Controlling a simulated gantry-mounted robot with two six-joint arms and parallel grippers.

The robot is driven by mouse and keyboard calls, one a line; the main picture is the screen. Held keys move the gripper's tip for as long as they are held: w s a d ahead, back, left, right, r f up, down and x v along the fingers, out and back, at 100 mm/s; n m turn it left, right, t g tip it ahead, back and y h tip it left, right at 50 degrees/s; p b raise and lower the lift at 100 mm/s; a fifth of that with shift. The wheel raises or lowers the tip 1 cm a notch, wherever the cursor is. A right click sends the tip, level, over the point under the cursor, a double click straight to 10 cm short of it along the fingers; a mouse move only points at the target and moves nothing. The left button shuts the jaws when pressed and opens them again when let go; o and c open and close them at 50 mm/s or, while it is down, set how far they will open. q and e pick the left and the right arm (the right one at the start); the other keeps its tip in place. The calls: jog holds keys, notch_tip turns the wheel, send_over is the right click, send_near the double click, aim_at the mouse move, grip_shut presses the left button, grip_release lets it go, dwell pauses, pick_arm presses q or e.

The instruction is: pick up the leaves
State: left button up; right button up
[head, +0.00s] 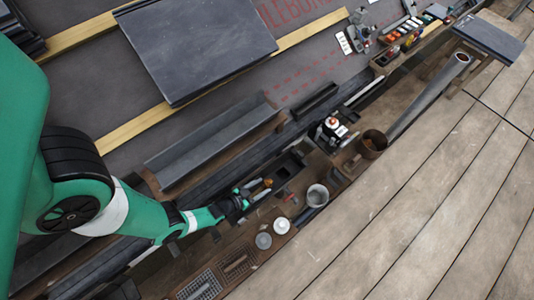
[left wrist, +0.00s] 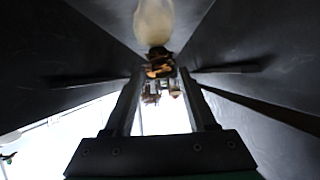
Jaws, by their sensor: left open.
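My left gripper (head: 262,189) is open, low over the dark gutter channel in the head view. A small orange-brown clump that looks like leaves (head: 267,182) lies at its fingertips. In the left wrist view, the brown and orange leaves (left wrist: 159,66) show just beyond and between the tips of the open left gripper (left wrist: 161,76). Dark walls rise on both sides of them. I cannot tell whether a finger touches the leaves. My right gripper is not in view.
The plank floor (head: 420,210) is mostly clear.

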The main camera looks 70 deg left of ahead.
aim_at(265, 185)
pick_arm(q)
jog(key=shift+b+x, duration=0.3)
jog(key=shift+x, duration=0.9)
jog(key=shift+s, duration=0.1)
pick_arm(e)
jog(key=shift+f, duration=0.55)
pick_arm(q)
jog(key=shift+c, duration=0.8)
grip_shut()
jog(key=shift+r, duration=0.1)
notch_tip(265, 185, up, 10)
jog(key=p, duration=0.9)
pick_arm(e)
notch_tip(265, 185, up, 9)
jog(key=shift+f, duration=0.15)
